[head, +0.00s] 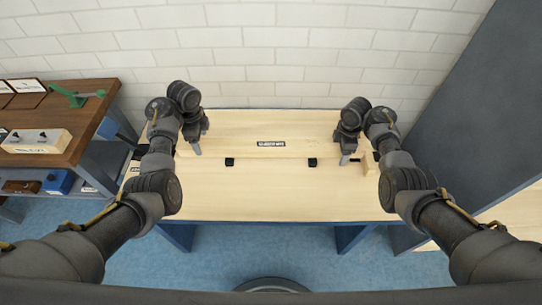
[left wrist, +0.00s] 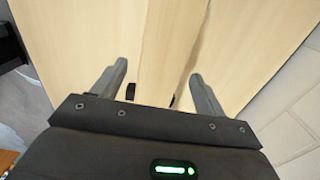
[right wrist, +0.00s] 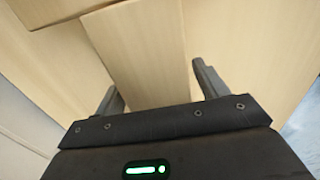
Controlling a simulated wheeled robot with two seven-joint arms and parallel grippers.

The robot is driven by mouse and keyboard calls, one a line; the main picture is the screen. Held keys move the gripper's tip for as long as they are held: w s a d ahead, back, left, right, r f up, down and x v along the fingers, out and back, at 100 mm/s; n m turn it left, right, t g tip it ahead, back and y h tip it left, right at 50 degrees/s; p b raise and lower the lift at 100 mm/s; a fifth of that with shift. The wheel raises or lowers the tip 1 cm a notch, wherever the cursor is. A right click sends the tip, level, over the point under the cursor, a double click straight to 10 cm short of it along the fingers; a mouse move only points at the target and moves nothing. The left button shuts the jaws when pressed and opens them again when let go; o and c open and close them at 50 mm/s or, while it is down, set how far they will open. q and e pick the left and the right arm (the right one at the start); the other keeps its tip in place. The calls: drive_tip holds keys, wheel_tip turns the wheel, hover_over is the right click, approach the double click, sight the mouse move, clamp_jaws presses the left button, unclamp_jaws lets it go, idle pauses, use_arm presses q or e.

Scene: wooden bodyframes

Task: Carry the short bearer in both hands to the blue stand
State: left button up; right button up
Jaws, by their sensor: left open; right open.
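The short bearer (head: 235,145) is a pale wooden beam with a printed label, lying along the back of a pale wooden bench. My left gripper (head: 197,150) is open at its left end. In the left wrist view the beam (left wrist: 170,50) runs between the spread fingers (left wrist: 160,82). My right gripper (head: 346,158) is open at its right end. In the right wrist view the beam (right wrist: 140,50) passes between the fingers (right wrist: 158,88). Contact with the fingers cannot be told. I cannot pick out the blue stand with certainty.
The bench (head: 270,195) has blue legs and a clear front. Two black blocks (head: 229,161) (head: 312,162) sit before the beam. A small wooden piece (head: 369,164) is at right. A brown-topped side table (head: 75,130) stands left, a tall grey panel (head: 465,120) right.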

use_arm(q)
wheel_tip(320, 180, up, 6)
drive_tip(key=shift+f, duration=0.1)
use_arm(e)
wheel_tip(320, 180, up, 7)
drive_tip(key=shift+a+f, duration=0.1)
drive_tip(key=shift+r, duration=0.35)
idle(0.6)
